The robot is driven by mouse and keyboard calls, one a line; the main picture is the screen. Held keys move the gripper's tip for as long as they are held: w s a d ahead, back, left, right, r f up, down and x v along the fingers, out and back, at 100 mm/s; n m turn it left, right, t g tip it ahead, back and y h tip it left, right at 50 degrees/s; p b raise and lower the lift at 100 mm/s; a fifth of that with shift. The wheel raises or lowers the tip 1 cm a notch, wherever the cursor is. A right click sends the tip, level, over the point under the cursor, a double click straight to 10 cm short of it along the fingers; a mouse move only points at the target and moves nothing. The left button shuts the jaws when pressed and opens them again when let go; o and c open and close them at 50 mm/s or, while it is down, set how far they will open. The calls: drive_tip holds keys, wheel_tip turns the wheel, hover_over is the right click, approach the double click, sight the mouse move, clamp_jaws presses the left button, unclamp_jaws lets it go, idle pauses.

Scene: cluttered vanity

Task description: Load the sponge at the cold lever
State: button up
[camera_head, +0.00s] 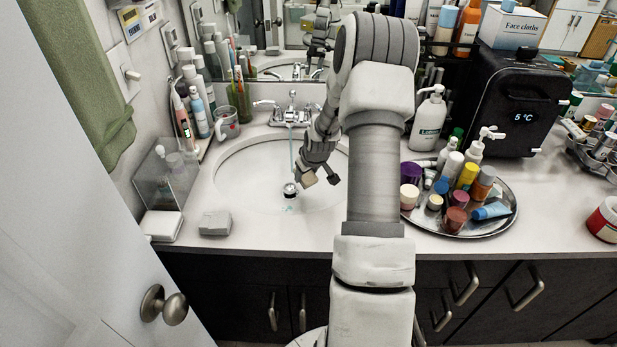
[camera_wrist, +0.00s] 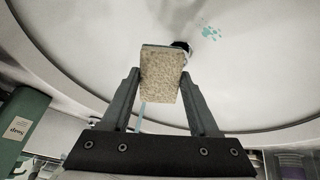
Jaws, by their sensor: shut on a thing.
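My gripper (camera_head: 320,178) hangs over the white sink basin (camera_head: 240,178) and is shut on the sponge. In the wrist view the sponge (camera_wrist: 160,82) is a tan, porous block between the two fingers, with a thin teal edge at its far side. In the head view it shows as a small beige block (camera_head: 309,179). The chrome faucet (camera_head: 291,116) stands behind the basin, with a left lever (camera_head: 263,103) and a right lever (camera_head: 312,106); my arm partly covers the right side. A thin bluish stream (camera_head: 291,150) falls from the spout. I cannot tell whether it touches the sponge.
A grey block (camera_head: 215,223) and a clear box (camera_head: 166,175) stand left. A round tray (camera_head: 487,222) of bottles and a pump bottle (camera_head: 428,120) stand right. The front left counter is mostly free.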

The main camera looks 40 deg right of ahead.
drive_tip(key=w+d+f+b, duration=0.2)
drive_tip(key=w+d, duration=0.1)
drive_tip(key=w, duration=0.7)
drive_tip(key=shift+w+d+f+b, duration=0.15)
drive_tip(key=shift+w+b, duration=0.2)
drive_tip(key=shift+b, duration=0.05)
idle(0.4)
drive_tip(key=shift+s+a, duration=0.4)
drive_tip(key=shift+s, duration=0.85)
drive_tip(key=shift+s+a, duration=0.4)
drive_tip(key=shift+s, duration=0.9)
drive_tip(key=shift+s+a, duration=0.4)
drive_tip(key=shift+s, duration=0.85)
drive_tip(key=shift+s+a+r+p, duration=0.15)
drive_tip(key=shift+s+r+p, duration=0.1)
drive_tip(key=shift+s+r, duration=0.25)
drive_tip(key=shift+s+a+r+p, duration=0.15)
drive_tip(key=shift+s+r+p, duration=0.05)
drive_tip(key=shift+s+r, duration=0.3)
drive_tip(key=shift+s+a+r+p, duration=0.3)
drive_tip(key=shift+s+r, duration=0.2)
drive_tip(key=shift+s, duration=0.2)
drive_tip(key=shift+s+a+r+p, duration=0.15)
drive_tip(key=shift+s+r+p, duration=0.15)
drive_tip(key=shift+s+r, duration=0.3)
drive_tip(key=shift+s+f, duration=0.1)
